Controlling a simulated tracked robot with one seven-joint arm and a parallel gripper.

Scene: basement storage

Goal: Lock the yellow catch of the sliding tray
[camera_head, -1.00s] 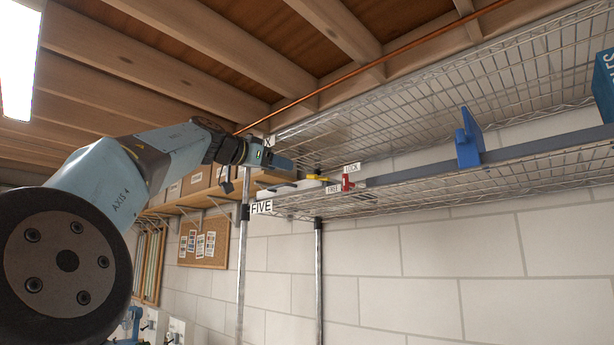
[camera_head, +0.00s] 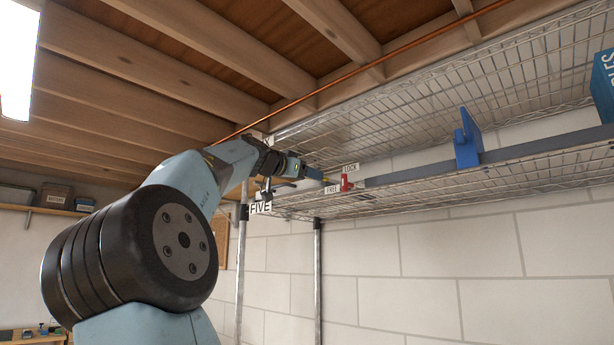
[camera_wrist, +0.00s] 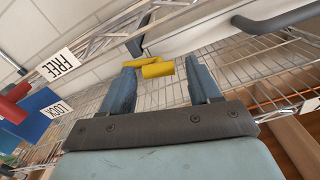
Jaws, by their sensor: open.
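The yellow catch (camera_wrist: 158,69) shows in the wrist view just beyond my fingertips, nearer the left finger. In the head view only a sliver of yellow (camera_head: 330,180) shows past my gripper (camera_head: 314,173). My gripper is open, with its two blue-grey fingers (camera_wrist: 162,78) spread in the wrist view. Nothing is held, and I cannot tell whether a finger touches the catch. A FREE label (camera_wrist: 60,65) and a LOCK label (camera_wrist: 57,108) are to the left of the catch. A pale surface, perhaps the sliding tray (camera_wrist: 205,20), lies behind it.
A red piece (camera_head: 346,183) sits beside the labels on the wire shelf (camera_head: 420,187). A grey rail (camera_head: 415,172) runs right to a blue bracket (camera_head: 467,140). Another wire shelf (camera_head: 400,112) hangs above. A dark handle (camera_wrist: 285,20) shows at upper right in the wrist view.

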